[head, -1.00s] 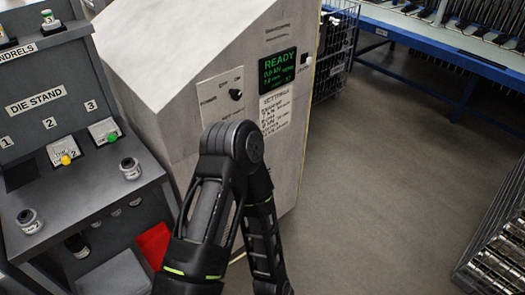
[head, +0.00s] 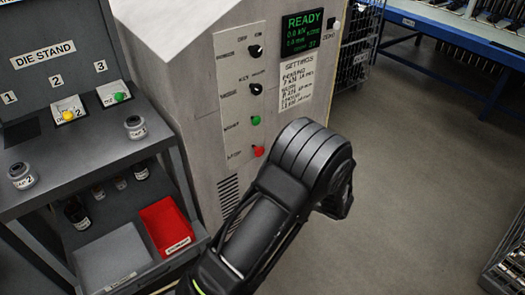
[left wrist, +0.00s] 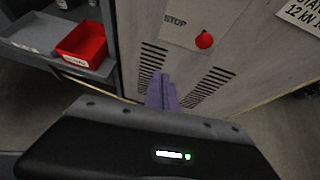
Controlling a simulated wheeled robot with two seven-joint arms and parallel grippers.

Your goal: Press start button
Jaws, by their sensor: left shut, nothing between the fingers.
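The green start button (head: 255,120) is on the grey machine's front panel in the head view, above the red stop button (head: 259,151). The red button also shows in the left wrist view (left wrist: 204,40), beside the word STOP; the green button is out of that view. My left gripper (left wrist: 162,80) shows as purple fingers, shut and empty, in front of the vent slots below the stop button. It is apart from the green button; whether it touches the panel, I cannot tell. In the head view my arm link hides the gripper. My right gripper is not in view.
The panel also has two black knobs (head: 255,51) and a green READY display (head: 302,32). A dark die stand (head: 60,110) with a red bin (head: 166,226) stands at the left.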

